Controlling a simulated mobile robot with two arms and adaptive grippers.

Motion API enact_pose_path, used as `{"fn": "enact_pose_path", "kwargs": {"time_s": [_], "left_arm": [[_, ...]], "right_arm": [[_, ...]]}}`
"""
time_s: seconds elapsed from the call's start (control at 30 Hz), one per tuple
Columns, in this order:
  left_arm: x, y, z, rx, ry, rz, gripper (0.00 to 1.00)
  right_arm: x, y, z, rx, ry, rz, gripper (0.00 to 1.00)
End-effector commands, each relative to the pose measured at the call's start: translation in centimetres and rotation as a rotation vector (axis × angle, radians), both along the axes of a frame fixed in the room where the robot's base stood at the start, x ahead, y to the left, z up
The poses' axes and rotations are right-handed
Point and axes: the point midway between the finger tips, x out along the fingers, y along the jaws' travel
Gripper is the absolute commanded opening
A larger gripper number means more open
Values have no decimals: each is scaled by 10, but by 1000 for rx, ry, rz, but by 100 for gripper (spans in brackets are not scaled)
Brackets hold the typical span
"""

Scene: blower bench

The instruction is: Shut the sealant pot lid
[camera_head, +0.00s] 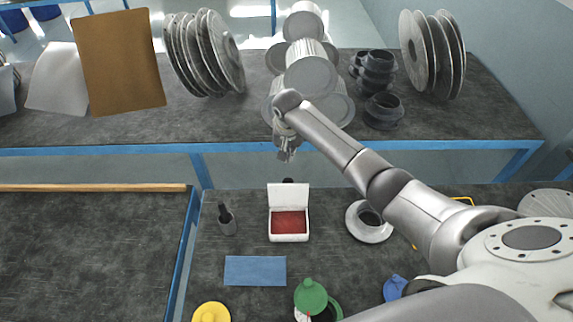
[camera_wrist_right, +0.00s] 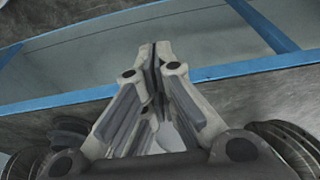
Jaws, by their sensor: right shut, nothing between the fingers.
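A green round pot (camera_head: 332,311) stands at the bottom edge of the head view, partly cut off. Its green lid (camera_head: 310,296) is raised and tilted to the left, and the dark mouth shows beside it. A white box (camera_head: 289,238) with red contents (camera_head: 290,222) stands behind it, its white lid (camera_head: 288,197) standing up at the back. I cannot tell for certain which is the sealant pot. My right gripper (camera_head: 287,154) is shut and empty, high up behind the white box, apart from both. Its closed fingertips show in the right wrist view (camera_wrist_right: 157,52). My left gripper is not in view.
A dark cup with a bottle-like item (camera_head: 226,221) stands left of the box, and a grey ring (camera_head: 370,222) right. A blue mat (camera_head: 255,270) lies in front. A yellow lid (camera_head: 211,313) is front left. The rear shelf (camera_head: 215,116) holds discs and cylinders.

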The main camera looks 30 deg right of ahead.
Motion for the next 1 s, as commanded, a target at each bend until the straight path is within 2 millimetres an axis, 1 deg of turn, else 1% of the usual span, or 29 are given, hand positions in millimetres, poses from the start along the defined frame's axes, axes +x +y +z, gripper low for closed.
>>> {"fn": "enact_pose_path", "kwargs": {"time_s": [0.1, 0.33, 0.37, 0.4, 0.6, 0.8, 1.0], "left_arm": [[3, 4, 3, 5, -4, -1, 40], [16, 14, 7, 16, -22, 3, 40], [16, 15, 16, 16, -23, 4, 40], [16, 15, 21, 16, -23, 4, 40], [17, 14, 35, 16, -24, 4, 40], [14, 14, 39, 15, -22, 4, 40], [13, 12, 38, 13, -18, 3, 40]], "right_arm": [[4, -2, -17, 0, 2, 0, 0], [9, -5, -46, -1, 0, 0, 0], [4, -2, -40, -1, -1, 2, 0], [-1, 0, -38, -1, -1, 4, 0], [-18, 8, -38, -2, -1, 1, 0], [-26, 12, -39, -1, -2, 1, 0], [-26, 13, -40, 0, -3, 0, 0]]}}
